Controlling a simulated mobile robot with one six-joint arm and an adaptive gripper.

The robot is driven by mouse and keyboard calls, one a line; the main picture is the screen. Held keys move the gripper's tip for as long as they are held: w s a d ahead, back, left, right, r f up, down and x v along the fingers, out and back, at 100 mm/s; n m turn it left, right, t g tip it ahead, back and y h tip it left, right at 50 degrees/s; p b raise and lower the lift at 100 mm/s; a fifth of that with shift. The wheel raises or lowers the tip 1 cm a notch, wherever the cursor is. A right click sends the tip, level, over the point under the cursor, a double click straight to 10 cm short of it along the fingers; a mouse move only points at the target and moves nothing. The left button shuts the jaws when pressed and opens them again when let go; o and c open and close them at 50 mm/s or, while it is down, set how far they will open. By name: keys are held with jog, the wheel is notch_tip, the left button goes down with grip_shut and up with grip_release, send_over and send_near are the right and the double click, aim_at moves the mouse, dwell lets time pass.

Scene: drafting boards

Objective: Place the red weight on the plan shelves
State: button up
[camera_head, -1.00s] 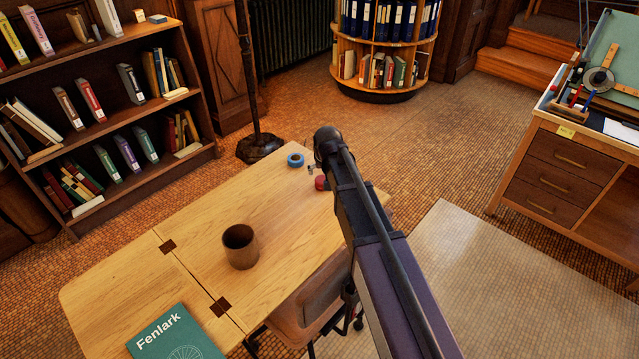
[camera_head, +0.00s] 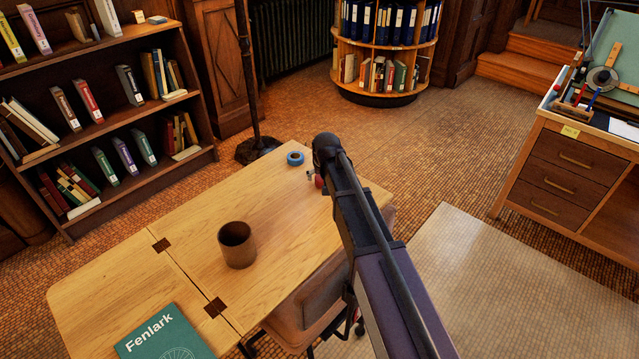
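A small red object (camera_head: 319,181), perhaps the red weight, shows at the far right part of the wooden table. My arm hides most of it, so I cannot tell whether it rests on the table or is held.
The wooden table (camera_head: 190,270) bears a brown cup (camera_head: 237,245), a teal book (camera_head: 165,336) and blue tape (camera_head: 295,158). A chair (camera_head: 308,303) is at its near side. A round bookshelf (camera_head: 385,100) and a drawer desk (camera_head: 560,178) stand beyond open floor.

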dwell(0.4)
jog(key=c, duration=1.2)
jog(key=shift+r, duration=0.2)
jog(key=shift+c, duration=0.2)
notch_tip(320, 180, up, 3)
jog(key=p, duration=0.3)
jog(key=shift+r+p, duration=0.2)
jog(key=shift+p, duration=0.2)
jog(key=s+d, duration=0.2)
jog(key=d, duration=0.3)
jog(key=s+d+r+p, duration=0.1)
jog(key=s+d, duration=0.1)
jog(key=d, duration=0.3)
jog(key=s+d, duration=0.2)
jog(key=d, duration=0.3)
jog(key=shift+r, duration=0.15)
jog(key=shift+r, duration=0.1)
